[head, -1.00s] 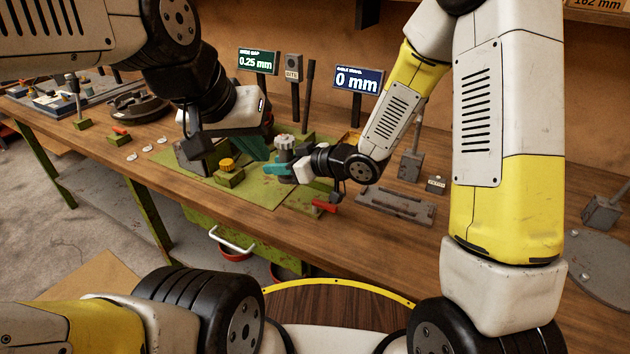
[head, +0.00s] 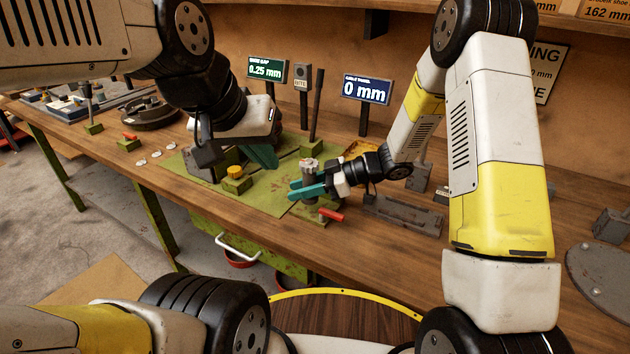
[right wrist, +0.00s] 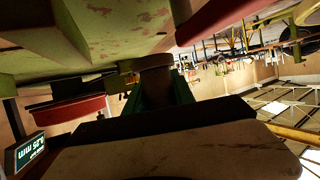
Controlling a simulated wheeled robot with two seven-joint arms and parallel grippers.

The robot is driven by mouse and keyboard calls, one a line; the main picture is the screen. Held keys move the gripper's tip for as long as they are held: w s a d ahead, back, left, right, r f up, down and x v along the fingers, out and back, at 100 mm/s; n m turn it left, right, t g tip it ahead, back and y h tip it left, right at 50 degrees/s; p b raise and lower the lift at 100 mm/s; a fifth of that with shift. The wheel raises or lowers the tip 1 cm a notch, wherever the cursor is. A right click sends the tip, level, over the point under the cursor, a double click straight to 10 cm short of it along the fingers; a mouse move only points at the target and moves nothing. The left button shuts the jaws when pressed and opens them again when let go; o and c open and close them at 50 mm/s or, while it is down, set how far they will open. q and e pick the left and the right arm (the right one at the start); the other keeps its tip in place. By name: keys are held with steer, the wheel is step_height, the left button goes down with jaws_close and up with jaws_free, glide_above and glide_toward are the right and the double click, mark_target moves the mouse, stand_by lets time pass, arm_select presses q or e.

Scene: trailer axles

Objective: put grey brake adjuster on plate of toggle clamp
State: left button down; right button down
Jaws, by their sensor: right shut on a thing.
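The grey brake adjuster (head: 309,167), a short cylinder with a notched top, stands upright between the teal fingers of my right gripper (head: 308,190). The gripper is shut on it, just above or at the toggle clamp's green plate (head: 322,220); contact with the plate cannot be told. The clamp's red handle (head: 331,214) lies just in front.
A green block with a yellow knob (head: 235,171) stands on the green mat (head: 262,200) left of the adjuster. A dark upright lever (head: 317,105) and two display signs stand behind. A grey metal fixture (head: 405,213) lies to the right. The bench front is mostly bare.

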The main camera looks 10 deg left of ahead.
mark_target(308, 184)
steer(key=shift+w+d+f, duration=0.1)
steer(key=shift+w+d, duration=0.3)
steer(key=shift+w, duration=0.3)
steer(key=shift+w+d+f, duration=0.1)
steer(key=shift+w+d, duration=0.25)
steer(key=shift+w, duration=0.35)
steer(key=shift+s+f, duration=0.1)
steer(key=shift+f, duration=1.55)
steer(key=shift+f, duration=0.15)
steer(key=c, duration=1.3)
jaws_free()
steer(key=shift+c, duration=0.2)
steer(key=shift+d, duration=0.1)
steer(key=v, duration=1.2)
